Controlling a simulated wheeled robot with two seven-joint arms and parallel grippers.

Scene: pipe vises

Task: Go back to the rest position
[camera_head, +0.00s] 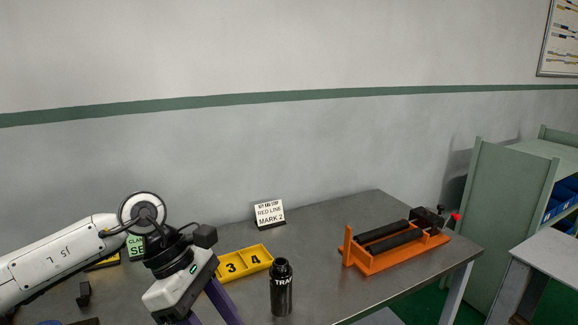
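My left arm comes in from the left over the grey metal table (330,222). My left gripper (208,310) points down at the bottom edge, and its purple fingers run out of the picture. Its fingertips are cut off, so I cannot see whether it holds anything. My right gripper is not in view. An orange vise (394,248) with black rollers stands on the right part of the table.
A white sign (269,213) reads RED LINE MARK 2. A green sign (136,247) is partly hidden by my arm. A small black block (84,294) lies at left. A green cabinet (500,220) stands at right.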

